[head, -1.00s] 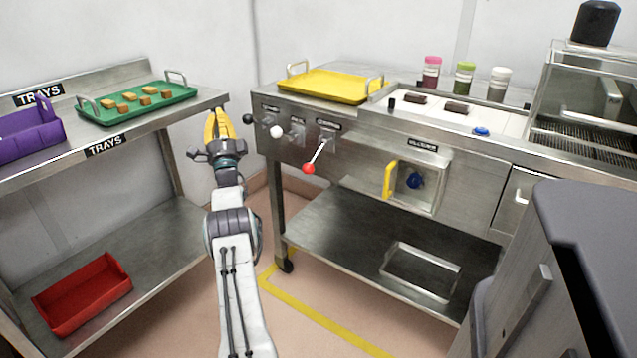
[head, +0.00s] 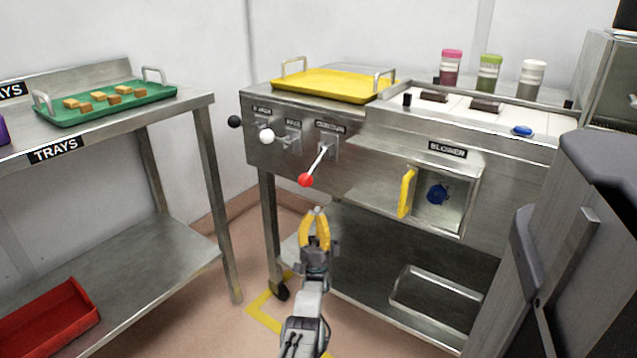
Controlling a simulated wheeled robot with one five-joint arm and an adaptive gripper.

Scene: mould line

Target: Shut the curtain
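A lever with a red knob (head: 306,180) hangs from the front panel of the steel machine, tilted down to the left. The small label (head: 330,127) above it seems to read CURTAIN but is blurred. A white-knobbed lever (head: 266,136) and a black-knobbed lever (head: 234,122) sit to its left. No curtain cloth can be made out. My gripper (head: 316,213) has yellow fingers bowed outward, with tips together and nothing between them. It appears below the red knob in the picture, apart from it.
A blower recess (head: 462,212) with a yellow handle (head: 406,193) and blue knob is to the right. A yellow tray (head: 335,85) lies on top. The left shelf holds a green tray (head: 140,98) and a red bin (head: 45,322). A dark grey cabinet (head: 610,190) stands close at right.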

